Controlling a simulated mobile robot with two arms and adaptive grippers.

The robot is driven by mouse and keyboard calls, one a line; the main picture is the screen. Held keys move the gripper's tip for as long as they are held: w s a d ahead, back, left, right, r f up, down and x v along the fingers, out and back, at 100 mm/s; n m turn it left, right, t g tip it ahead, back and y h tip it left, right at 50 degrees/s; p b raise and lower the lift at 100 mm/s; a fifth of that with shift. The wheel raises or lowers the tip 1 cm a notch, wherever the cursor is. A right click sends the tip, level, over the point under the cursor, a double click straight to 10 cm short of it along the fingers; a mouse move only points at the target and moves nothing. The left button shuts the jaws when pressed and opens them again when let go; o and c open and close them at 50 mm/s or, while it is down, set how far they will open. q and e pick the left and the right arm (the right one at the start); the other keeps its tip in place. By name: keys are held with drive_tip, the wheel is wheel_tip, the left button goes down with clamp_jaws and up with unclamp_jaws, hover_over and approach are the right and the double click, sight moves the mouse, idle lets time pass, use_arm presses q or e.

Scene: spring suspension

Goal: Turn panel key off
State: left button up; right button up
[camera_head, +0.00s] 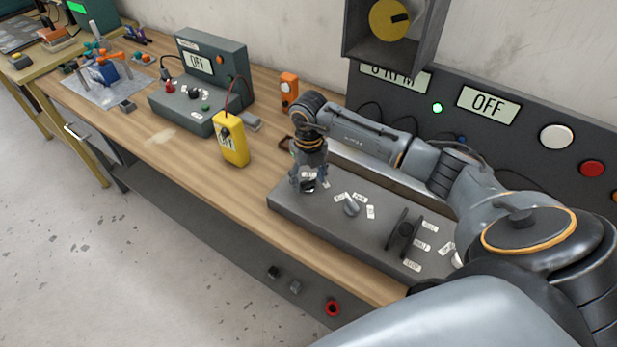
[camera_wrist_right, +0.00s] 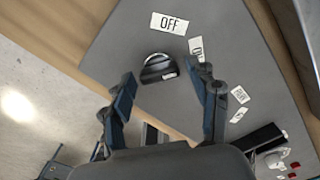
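The panel key (camera_wrist_right: 158,67) is a small round dark switch with a pale grip on the grey sloped panel (camera_wrist_right: 120,35). In the right wrist view an OFF label (camera_wrist_right: 169,23) lies above it, and a partly hidden label (camera_wrist_right: 196,47) lies to its upper right. My right gripper (camera_wrist_right: 165,78) is open, with one finger on each side of the key; I cannot tell whether either touches it. In the head view my right gripper (camera_head: 310,182) points down over the panel's left end and mostly hides the key. My left gripper is not in view.
A selector knob (camera_head: 351,208) and a dark lever (camera_head: 404,230) stand to the right on the panel. A wall display (camera_head: 487,104) reads OFF beside a lit green lamp (camera_head: 437,107). A yellow meter (camera_head: 232,143) and an orange device (camera_head: 289,90) stand left of my right arm.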

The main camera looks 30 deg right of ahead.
drive_tip(key=c, duration=0.8)
drive_tip(key=shift+f+n+b, duration=0.1)
drive_tip(key=shift+n+b, duration=0.6)
drive_tip(key=shift+b, duration=0.15)
drive_tip(key=n+b, duration=0.5)
drive_tip(key=shift+d+f, duration=0.1)
drive_tip(key=n+b, duration=0.2)
drive_tip(key=n, duration=0.1)
drive_tip(key=shift+b, duration=0.35)
drive_tip(key=shift+r+n+b, duration=0.2)
drive_tip(key=shift+n+b, duration=0.5)
drive_tip(key=shift+n, duration=0.6)
drive_tip(key=o, duration=1.1)
drive_tip(key=shift+o, duration=0.2)
